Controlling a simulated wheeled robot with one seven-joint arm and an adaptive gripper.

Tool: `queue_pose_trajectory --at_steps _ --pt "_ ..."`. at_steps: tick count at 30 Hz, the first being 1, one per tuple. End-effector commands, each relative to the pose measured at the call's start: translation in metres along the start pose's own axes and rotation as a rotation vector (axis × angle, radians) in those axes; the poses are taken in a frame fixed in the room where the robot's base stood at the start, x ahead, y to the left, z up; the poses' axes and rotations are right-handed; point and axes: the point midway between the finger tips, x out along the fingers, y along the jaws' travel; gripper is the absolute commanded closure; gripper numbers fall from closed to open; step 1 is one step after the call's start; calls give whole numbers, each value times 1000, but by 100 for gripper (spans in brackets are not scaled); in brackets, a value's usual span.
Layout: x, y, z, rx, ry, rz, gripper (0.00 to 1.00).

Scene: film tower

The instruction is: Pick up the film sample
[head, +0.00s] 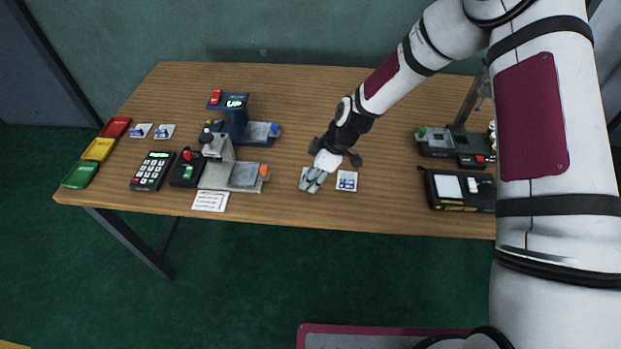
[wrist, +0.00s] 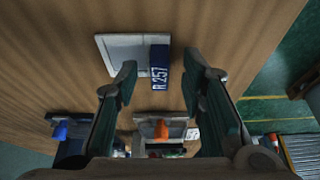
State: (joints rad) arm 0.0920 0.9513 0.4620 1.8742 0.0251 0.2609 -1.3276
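The film sample (wrist: 125,52) is a pale square with a dark blue strip reading "R 257" along one side. In the wrist view it lies flat on the wooden table, beyond my fingertips, the strip showing between them in the picture. My gripper (wrist: 160,75) is open, with nothing between its fingers. In the head view my gripper (head: 313,182) is low over the table near the front edge. A white card with blue marks (head: 347,181) lies just right of it. I cannot tell how high my fingertips are above the table.
Left of my gripper stand a grey clamp device (head: 245,176) with an orange knob and a blue device (head: 233,120) behind it. A keypad (head: 153,171), coloured trays (head: 98,149) and two small cards (head: 152,131) lie farther left. A black-framed device (head: 459,190) is at right. The table's middle back is clear.

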Motion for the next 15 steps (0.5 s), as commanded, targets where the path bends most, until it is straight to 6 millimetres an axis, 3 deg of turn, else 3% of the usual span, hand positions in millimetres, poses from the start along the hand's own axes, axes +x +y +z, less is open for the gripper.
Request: queue_pose_trajectory --at_steps 5,10,15 --pt "0 0 0 0 0 1 63" --pt "0 0 0 0 0 1 100" --pt "0 0 0 1 0 1 100"
